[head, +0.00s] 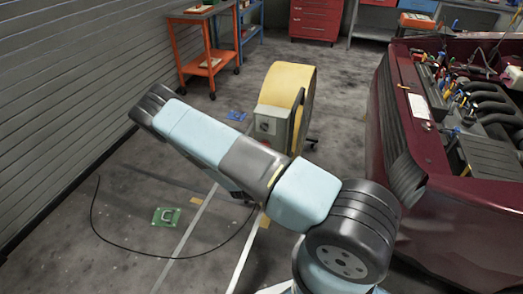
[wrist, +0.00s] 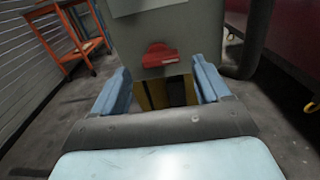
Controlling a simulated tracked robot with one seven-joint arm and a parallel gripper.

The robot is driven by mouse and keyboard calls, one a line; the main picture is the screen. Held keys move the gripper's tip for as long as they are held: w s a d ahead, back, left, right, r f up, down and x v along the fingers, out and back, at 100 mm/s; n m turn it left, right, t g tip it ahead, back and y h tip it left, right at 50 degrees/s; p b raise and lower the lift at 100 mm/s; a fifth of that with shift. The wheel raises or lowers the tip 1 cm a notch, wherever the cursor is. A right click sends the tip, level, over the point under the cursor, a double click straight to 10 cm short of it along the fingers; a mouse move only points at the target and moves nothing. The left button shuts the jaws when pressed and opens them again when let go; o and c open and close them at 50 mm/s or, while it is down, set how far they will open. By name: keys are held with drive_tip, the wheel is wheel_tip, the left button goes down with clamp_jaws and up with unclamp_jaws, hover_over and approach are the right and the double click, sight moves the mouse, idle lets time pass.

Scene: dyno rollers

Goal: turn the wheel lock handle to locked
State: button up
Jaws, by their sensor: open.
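A red handle (wrist: 160,56), which looks like the wheel lock handle, sits low on the front of a grey box (wrist: 182,27) in the wrist view. It points roughly toward me; I cannot tell its lock position. My gripper (wrist: 160,74) is open, its two light blue fingers spread left and right just below the handle. I see no contact between fingers and handle. In the head view the grey box (head: 272,122) stands against a yellow drum (head: 303,82).
A dark red car (head: 465,215) with an open engine bay stands at right. An orange cart (head: 205,65) is at the back left and also shows in the wrist view (wrist: 72,40). A black cable (head: 96,225) and a green pad (head: 166,217) lie on the floor.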

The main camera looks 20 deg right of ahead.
drive_tip(key=v, duration=1)
drive_tip(key=shift+s+a, duration=0.2)
drive_tip(key=s+d+r+m+g+h, duration=0.1)
drive_tip(key=s+d+r+m+g, duration=0.15)
drive_tip(key=r+m+g, duration=0.55)
drive_tip(key=s+d+r+m+g, duration=0.2)
drive_tip(key=d+r+m, duration=0.15)
drive_tip(key=r, duration=0.75)
drive_tip(key=s+d+r+m+g+h, duration=0.1)
drive_tip(key=s+d+r+m+g, duration=0.15)
drive_tip(key=r+m+g, duration=0.55)
drive_tip(key=s+a+r+m+t+y, duration=0.1)
drive_tip(key=s+r+m+t+y, duration=0.3)
drive_tip(key=s+r, duration=0.5)
drive_tip(key=s+a+r+m+t+y, duration=0.2)
drive_tip(key=s+r+m+t+y, duration=0.3)
drive_tip(key=r, duration=1.2)
drive_tip(key=s+y, duration=0.3)
drive_tip(key=s, duration=0.2)
drive_tip(key=shift+y, duration=0.3)
drive_tip(key=shift+a+r, duration=0.1)
